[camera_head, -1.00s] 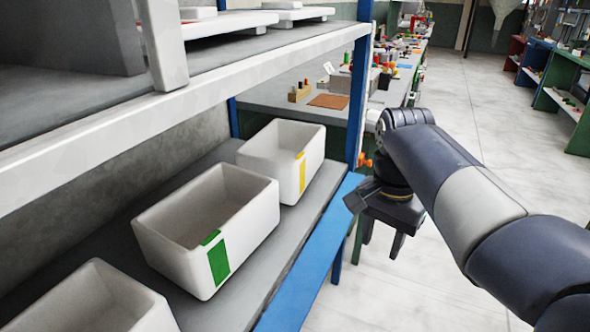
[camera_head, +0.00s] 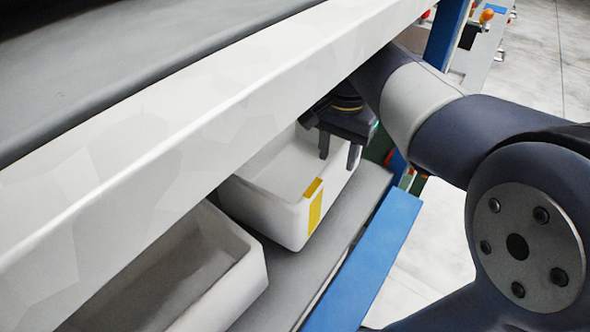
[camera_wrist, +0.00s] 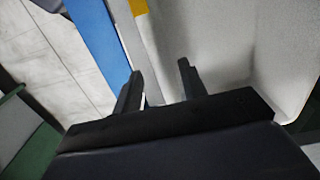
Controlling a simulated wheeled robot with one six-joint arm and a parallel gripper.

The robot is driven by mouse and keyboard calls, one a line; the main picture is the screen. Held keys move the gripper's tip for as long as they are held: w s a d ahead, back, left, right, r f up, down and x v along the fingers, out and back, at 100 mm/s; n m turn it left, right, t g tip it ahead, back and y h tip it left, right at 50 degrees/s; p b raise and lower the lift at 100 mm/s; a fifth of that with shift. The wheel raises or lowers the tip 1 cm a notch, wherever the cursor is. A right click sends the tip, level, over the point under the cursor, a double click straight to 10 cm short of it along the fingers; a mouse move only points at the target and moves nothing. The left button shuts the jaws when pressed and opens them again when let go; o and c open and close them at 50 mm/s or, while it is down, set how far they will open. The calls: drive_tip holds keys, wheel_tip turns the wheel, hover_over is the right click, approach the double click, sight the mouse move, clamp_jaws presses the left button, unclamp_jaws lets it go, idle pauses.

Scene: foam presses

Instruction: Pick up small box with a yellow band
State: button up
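The small white box with a yellow band (camera_head: 311,214) stands on the grey lower shelf in the head view, partly hidden by the white shelf beam. The box (camera_wrist: 215,40) fills the right of the wrist view, with its yellow band at the top edge.
Another white box (camera_head: 215,270) stands nearer on the same shelf (camera_head: 290,285). The white upper shelf beam (camera_head: 200,105) passes close above the boxes and my gripper. A blue shelf edge (camera_head: 375,250) runs along the right, with open floor beyond.

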sight(335, 170)
drive_tip(key=f+b, duration=0.1)
drive_tip(key=f, duration=0.4)
drive_tip(key=shift+w+f+b, duration=0.15)
drive_tip(key=shift+w+b, duration=0.05)
drive_tip(key=shift+b, duration=0.15)
drive_tip(key=shift+c, duration=0.2)
clamp_jaws()
